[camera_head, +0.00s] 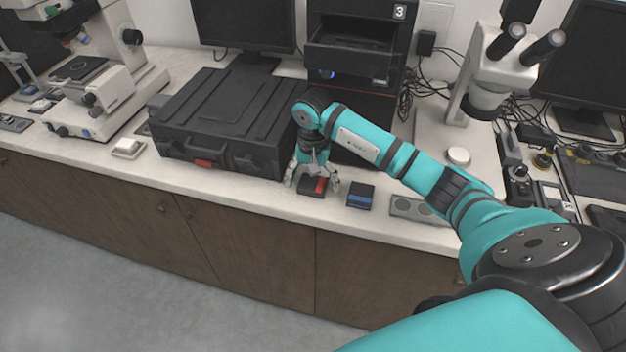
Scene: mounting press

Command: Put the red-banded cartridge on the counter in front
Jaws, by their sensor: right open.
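The red-banded cartridge (319,186) is a small dark block with a red stripe. It lies on the white counter (250,192) near the front edge, just right of the black case. My right gripper (312,180) is over it, pointing down, with its fingers open on either side of the cartridge. I cannot tell whether the fingers touch it. A blue-banded cartridge (360,195) lies just to the right on the counter. My left gripper is not in view.
A large black case (225,120) stands left of the gripper. Behind is a black machine (352,50) marked 3, with an open drawer-like slot. A grey panel with round knobs (412,209) lies right of the blue-banded cartridge. Microscopes (490,75) and cables stand farther right.

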